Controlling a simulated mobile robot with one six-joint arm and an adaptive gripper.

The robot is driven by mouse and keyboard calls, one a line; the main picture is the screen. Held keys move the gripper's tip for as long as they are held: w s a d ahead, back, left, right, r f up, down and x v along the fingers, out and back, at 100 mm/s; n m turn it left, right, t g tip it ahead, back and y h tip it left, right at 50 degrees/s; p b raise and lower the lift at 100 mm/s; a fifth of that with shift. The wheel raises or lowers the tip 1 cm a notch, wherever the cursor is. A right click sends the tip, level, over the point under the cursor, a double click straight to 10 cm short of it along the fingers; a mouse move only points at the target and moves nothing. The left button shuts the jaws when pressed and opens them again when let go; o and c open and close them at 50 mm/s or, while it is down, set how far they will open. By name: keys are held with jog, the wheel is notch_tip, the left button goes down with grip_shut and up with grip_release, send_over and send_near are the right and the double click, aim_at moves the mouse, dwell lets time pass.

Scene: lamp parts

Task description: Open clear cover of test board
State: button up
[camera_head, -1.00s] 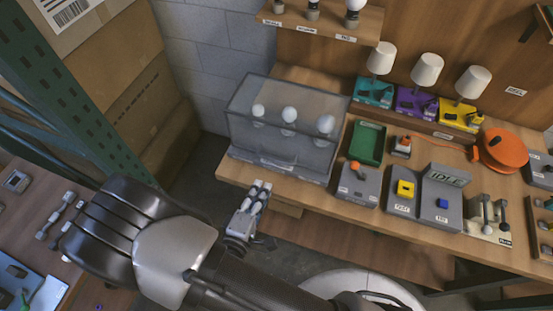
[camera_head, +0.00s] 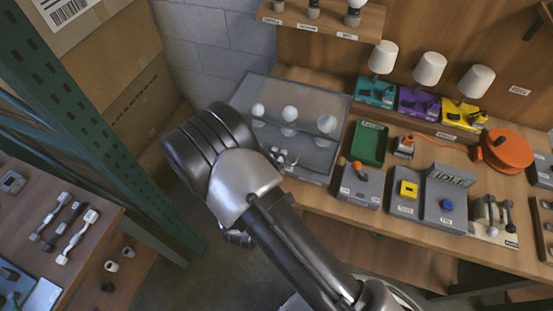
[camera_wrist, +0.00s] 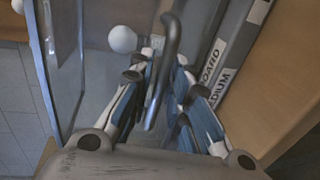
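The clear cover (camera_head: 335,112) is a see-through box over the test board (camera_head: 310,172), and looks shut in the head view. White bulbs (camera_head: 290,113) stand under it. In the wrist view a curved grey handle (camera_wrist: 170,38) runs between the open fingers of my gripper (camera_wrist: 164,58). I cannot tell whether the fingers touch it. A clear panel (camera_wrist: 66,60) is on the left and the labelled board front (camera_wrist: 222,62) on the right. My arm hides the cover's lower left front.
Right of the cover are a green tray (camera_head: 369,143), a grey box with an orange knob (camera_head: 361,187) and a grey switch unit (camera_head: 440,205). Lamps stand behind. A green rack post (camera_head: 95,110) is at left. The floor in front of the bench is clear.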

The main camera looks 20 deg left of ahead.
grip_shut()
jog(key=shift+r, duration=0.1)
dwell(0.5)
